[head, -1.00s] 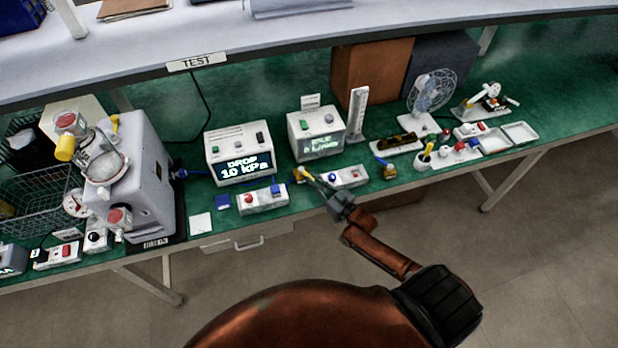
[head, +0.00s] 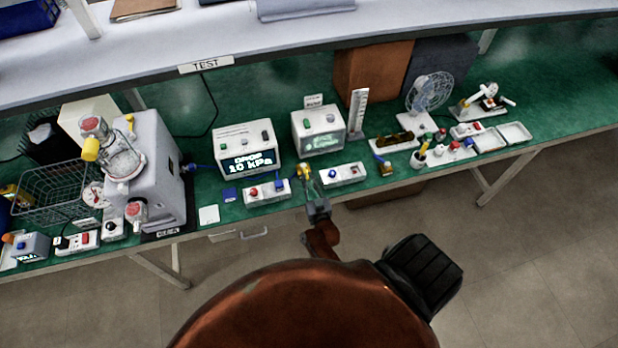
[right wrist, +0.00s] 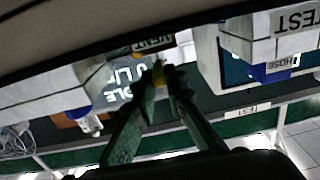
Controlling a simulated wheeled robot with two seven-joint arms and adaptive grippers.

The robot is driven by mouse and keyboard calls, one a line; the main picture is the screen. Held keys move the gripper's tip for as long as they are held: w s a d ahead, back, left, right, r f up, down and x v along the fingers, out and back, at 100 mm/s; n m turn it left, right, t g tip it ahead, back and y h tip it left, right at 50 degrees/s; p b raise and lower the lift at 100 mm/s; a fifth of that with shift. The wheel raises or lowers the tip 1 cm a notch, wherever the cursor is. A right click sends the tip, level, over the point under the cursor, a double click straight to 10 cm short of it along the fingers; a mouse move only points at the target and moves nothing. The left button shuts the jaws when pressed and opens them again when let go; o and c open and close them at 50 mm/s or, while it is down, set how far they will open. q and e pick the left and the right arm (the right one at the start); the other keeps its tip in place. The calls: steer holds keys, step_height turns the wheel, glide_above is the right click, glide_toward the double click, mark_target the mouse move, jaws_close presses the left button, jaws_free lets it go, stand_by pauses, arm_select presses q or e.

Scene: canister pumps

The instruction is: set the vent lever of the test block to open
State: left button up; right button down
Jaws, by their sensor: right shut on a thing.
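A small yellow fitting (head: 304,171) stands at the bench's front edge, between two white button boxes. My right gripper (head: 309,187) reaches it from the front. A dark plate reading VENT (right wrist: 153,43) is just beyond the fingertips. The fingers hide most of the lever, so I cannot read its setting. My left gripper is not in view.
A display box reading 10 kPa (head: 247,147) and a second display box (head: 318,130) stand behind. Button boxes (head: 266,192) (head: 343,174) flank the fitting closely. A grey machine with a glass jar (head: 158,165) stands at left. The floor in front is clear.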

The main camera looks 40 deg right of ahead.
stand_by(0.5)
steer(key=c, duration=2.2)
jaws_free()
steer(key=shift+c, duration=0.2)
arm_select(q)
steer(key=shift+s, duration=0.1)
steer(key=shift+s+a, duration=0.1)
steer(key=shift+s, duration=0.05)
